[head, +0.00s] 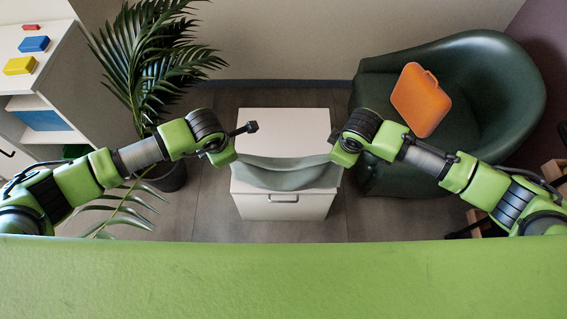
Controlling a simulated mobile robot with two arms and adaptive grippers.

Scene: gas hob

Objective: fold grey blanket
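The grey blanket (285,174) is a pale grey band across the front of a white cabinet (284,123). Its upper edge sags between my two hands, and its lower part hangs at the cabinet's front edge. My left gripper (235,157) is at the blanket's left end and my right gripper (334,157) at its right end. The fingers are mostly hidden under my wrists, but the blanket's ends rise to both hands, as if pinched there. The cabinet top behind the blanket is bare.
A dark green armchair (500,90) with an orange case (420,100) stands at the right. A potted palm (150,60) stands at the left, close to my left arm. A white shelf (40,60) with coloured blocks is at the far left. The floor before the cabinet is clear.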

